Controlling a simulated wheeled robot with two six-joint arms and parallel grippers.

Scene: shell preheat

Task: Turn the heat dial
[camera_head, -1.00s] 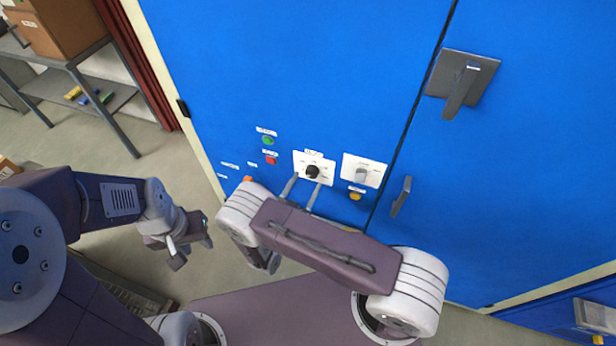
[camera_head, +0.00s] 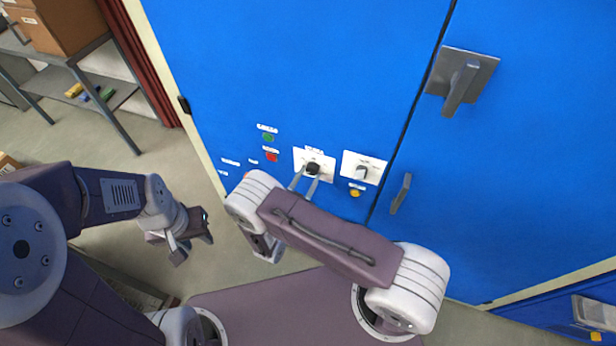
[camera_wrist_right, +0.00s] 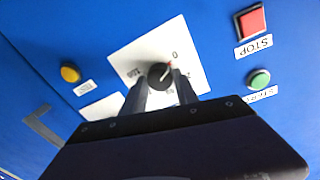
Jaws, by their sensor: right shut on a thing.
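The heat dial (camera_head: 312,168) is a round black knob on a white plate on the blue cabinet front. In the right wrist view the dial (camera_wrist_right: 159,75) has a red mark that points toward the printed 0. My right gripper (camera_head: 310,174) is shut on the dial, with one finger on each side of it. Both fingers also show against the dial in the right wrist view (camera_wrist_right: 160,88). My left gripper (camera_head: 192,243) hangs over the floor to the left, away from the cabinet, with its fingers apart and nothing between them.
A grey switch on a second white plate (camera_head: 377,168) sits right of the dial, above a yellow button (camera_head: 355,193). Green (camera_head: 268,137) and red (camera_head: 271,156) buttons sit to its left. Door handles (camera_head: 459,88) (camera_head: 401,193) are further right. A shelf (camera_head: 100,90) stands left.

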